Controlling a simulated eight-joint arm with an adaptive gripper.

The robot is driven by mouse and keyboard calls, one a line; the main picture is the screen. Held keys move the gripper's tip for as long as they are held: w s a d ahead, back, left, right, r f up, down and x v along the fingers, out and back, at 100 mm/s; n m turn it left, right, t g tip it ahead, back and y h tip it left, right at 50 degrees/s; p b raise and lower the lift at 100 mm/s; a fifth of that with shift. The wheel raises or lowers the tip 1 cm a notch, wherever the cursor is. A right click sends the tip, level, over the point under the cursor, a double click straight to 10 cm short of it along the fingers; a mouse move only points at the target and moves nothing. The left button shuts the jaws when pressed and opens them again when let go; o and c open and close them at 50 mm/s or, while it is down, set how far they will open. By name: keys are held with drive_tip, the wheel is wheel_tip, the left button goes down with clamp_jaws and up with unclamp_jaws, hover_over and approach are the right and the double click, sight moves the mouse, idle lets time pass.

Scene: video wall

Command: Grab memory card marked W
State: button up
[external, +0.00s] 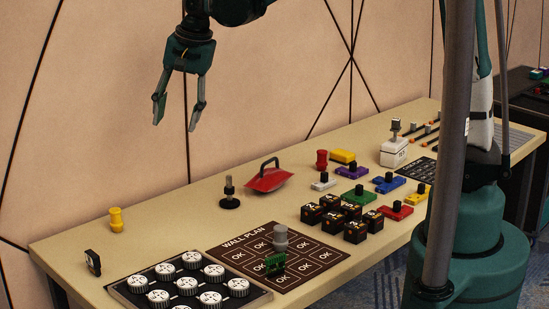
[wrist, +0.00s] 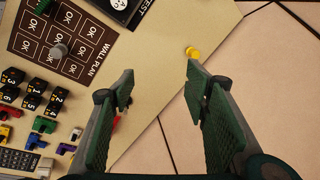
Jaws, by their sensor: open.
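No mark W is legible in either view, so I cannot tell which thing is the memory card. A small green circuit-board piece (external: 275,264) stands on the wall plan mat (external: 233,256); it also shows at the top edge of the wrist view (wrist: 46,6). A small black upright piece (external: 93,262) with a pale face stands at the table's left end. My gripper (external: 177,114) is open and empty, high above the table's back left. In the wrist view its fingers (wrist: 160,88) are spread with nothing between them.
A grey cylinder (external: 280,238) stands on the mat. Black numbered blocks (external: 355,231) and coloured pieces (external: 388,183) crowd the right. A red handled piece (external: 266,180), a black knob stand (external: 229,195) and a yellow spool (external: 116,219) stand behind. A tray of white knobs (external: 150,274) is front left.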

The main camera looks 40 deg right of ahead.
drive_tip(key=w+a+f+m+g, duration=0.2)
drive_tip(key=w+a+f+m, duration=0.25)
drive_tip(key=a+f, duration=0.8)
drive_tip(key=m+h, duration=0.1)
drive_tip(key=m, duration=0.2)
hover_over(92, 253)
drive_tip(key=shift+g, duration=0.4)
wheel_tip(92, 253, down, 13)
drive_tip(key=shift+d+f+b, duration=0.1)
drive_tip(key=shift+b, duration=0.2)
drive_tip(key=shift+f, duration=0.2)
drive_tip(key=shift+f, duration=0.1)
drive_tip(key=shift+f, duration=1.2)
drive_tip(key=shift+f, duration=0.1)
drive_tip(key=shift+f+b, duration=0.45)
drive_tip(key=shift+f, duration=2.1)
drive_tip(key=shift+c, duration=0.3)
